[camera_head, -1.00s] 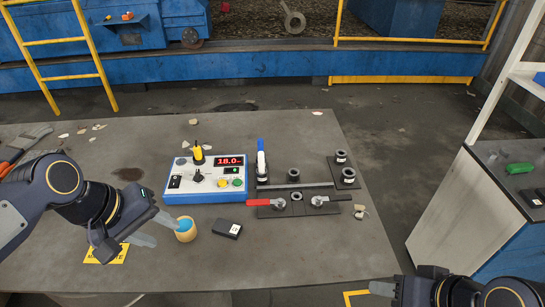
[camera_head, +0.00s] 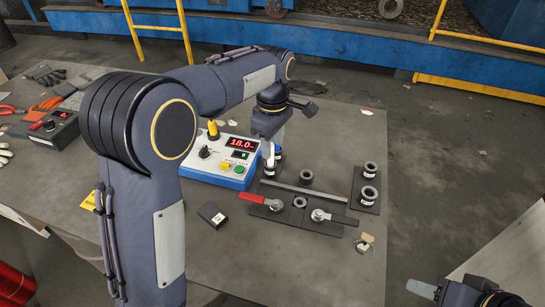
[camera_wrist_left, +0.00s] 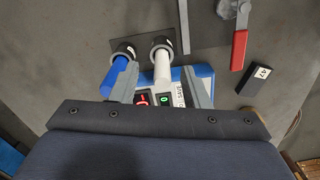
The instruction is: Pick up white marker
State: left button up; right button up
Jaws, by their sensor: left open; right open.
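The white marker (camera_wrist_left: 162,68) stands in a black ring holder (camera_wrist_left: 161,45) in the left wrist view. The blue marker (camera_wrist_left: 121,76) stands in another holder just left of it. My left gripper (camera_wrist_left: 160,76) is open, with one finger on each side of the white marker; its left finger overlaps the blue marker in the picture. In the head view my left gripper (camera_head: 270,142) is over the holders beside the control box, and my arm hides most of the markers. My right gripper (camera_head: 424,289) is at the lower right, empty and away from the markers.
The control box (camera_head: 222,160) with a red display stands close to the left gripper. A red-handled clamp (camera_head: 260,199), a metal bar (camera_head: 300,190) and a ring stand (camera_head: 369,182) are to its right. A small black block (camera_head: 212,214) lies in front.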

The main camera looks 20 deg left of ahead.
aim_at(271, 160)
pick_arm(q)
notch_tip(271, 160, down, 4)
jog(key=shift+s+a+f, duration=0.1)
jog(key=shift+a+f, duration=0.05)
jog(key=shift+f, duration=0.1)
grip_shut()
